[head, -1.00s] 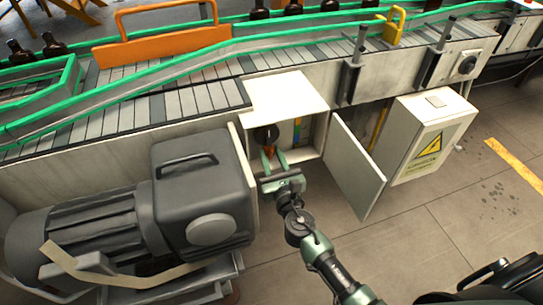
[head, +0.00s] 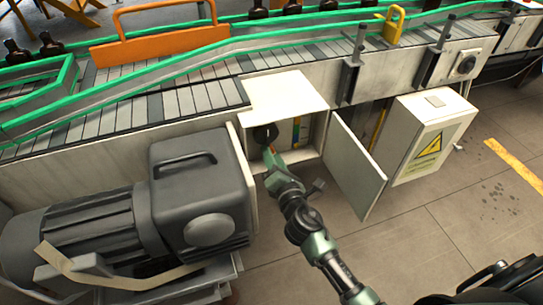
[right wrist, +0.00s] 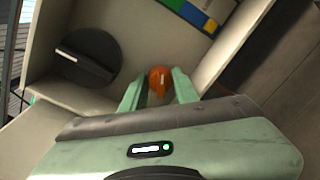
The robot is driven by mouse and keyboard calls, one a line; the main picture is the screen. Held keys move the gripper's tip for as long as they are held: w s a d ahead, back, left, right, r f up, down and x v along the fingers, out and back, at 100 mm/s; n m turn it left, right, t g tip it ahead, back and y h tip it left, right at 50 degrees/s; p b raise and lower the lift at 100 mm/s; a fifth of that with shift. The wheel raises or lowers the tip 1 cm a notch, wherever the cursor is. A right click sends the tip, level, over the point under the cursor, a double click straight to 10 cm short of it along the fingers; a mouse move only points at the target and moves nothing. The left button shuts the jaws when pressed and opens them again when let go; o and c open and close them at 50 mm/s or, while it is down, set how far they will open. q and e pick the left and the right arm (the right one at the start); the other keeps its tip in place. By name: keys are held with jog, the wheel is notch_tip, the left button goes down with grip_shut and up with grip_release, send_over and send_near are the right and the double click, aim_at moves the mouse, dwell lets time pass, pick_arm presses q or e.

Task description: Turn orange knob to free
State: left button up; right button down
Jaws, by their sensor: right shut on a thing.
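The orange knob (right wrist: 160,78) shows in the right wrist view, inside the open control box (head: 285,95) under the conveyor. My right gripper (right wrist: 156,90) has a green finger on each side of it and is shut on it. In the head view my right gripper (head: 271,157) reaches into the box opening, and its fingers and the box hide most of the knob. A larger black rotary knob (right wrist: 85,57) sits beside the orange knob; it also shows in the head view (head: 265,134). My left gripper is not in view.
The box door (head: 353,165) hangs open to the right of my arm. A grey motor (head: 200,195) stands close on the left. A cabinet with a yellow warning sign (head: 428,146) is further right. The floor (head: 420,240) in front is clear.

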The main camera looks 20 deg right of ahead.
jog(key=m, duration=0.5)
jog(key=shift+d+f, duration=0.1)
dwell(0.5)
jog(key=c, duration=1.1)
grip_release()
jog(key=shift+s+f, duration=0.1)
